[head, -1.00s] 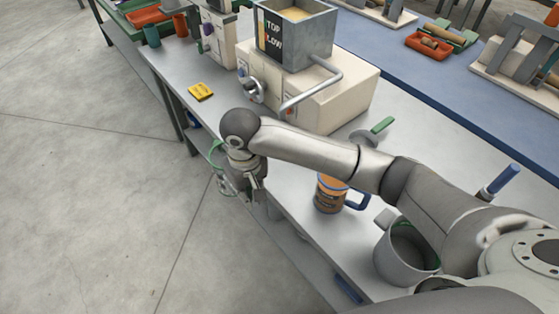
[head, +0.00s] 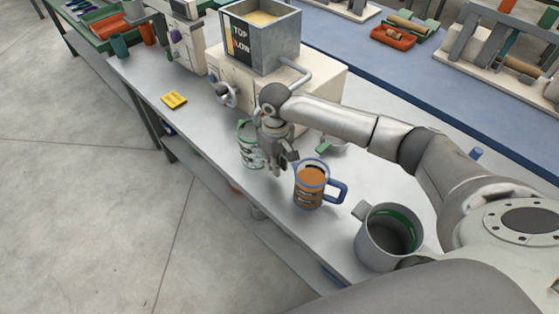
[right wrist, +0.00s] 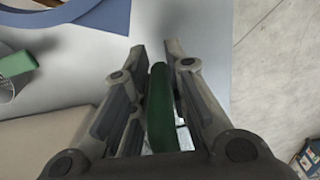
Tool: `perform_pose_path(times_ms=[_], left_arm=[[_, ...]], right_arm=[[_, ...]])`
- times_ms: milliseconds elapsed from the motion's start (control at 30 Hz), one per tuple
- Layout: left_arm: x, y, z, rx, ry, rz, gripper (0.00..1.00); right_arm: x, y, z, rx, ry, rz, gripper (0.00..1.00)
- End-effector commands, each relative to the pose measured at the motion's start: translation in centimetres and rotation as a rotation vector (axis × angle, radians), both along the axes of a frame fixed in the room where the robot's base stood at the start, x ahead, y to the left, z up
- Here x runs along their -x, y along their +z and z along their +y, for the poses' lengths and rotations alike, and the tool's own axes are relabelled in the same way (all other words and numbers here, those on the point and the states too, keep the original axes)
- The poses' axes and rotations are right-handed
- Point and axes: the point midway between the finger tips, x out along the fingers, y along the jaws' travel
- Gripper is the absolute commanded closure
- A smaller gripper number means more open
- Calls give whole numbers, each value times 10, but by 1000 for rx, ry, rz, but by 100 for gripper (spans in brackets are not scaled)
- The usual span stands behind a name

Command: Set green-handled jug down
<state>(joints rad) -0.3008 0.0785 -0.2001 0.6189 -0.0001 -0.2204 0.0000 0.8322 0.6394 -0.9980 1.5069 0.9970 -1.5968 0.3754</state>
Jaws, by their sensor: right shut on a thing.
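The green-handled jug (head: 248,152) is a clear jug with a green rim, over the grey bench near its front edge in the head view. My right gripper (head: 279,163) is on its right side and partly covers it. In the right wrist view, the green handle (right wrist: 160,112) lies between the fingers of my right gripper (right wrist: 157,50), which is shut on it. I cannot tell whether the jug's base touches the bench. My left gripper is not in view.
A blue-handled jug with orange-brown contents (head: 309,187) stands close to the right of my gripper. A grey pot (head: 379,246) stands farther right. A cream machine with a hopper (head: 262,42) is behind. The bench (head: 206,128) is clear left of the jug, around a yellow card (head: 174,100).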

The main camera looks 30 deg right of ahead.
Motion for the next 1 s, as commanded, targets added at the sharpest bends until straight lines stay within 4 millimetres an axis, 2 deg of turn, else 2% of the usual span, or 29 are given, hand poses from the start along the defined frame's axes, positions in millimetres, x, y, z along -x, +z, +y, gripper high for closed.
perform_pose_path(times_ms=[67, 200, 567, 600, 767, 1000], left_arm=[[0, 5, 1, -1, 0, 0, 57], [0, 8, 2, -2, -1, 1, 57], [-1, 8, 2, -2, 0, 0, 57], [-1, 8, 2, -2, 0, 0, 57], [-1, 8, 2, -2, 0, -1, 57], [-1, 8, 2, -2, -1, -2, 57]], right_arm=[[-5, 2, -14, 3, -4, -1, 100], [-4, -12, -12, 0, 2, 0, 100], [-4, -17, -12, 0, 1, -1, 100], [-4, -18, -12, 0, 1, -1, 84], [-4, -18, -12, 1, 1, -1, 64], [-4, -17, -12, 1, 1, -1, 64]])
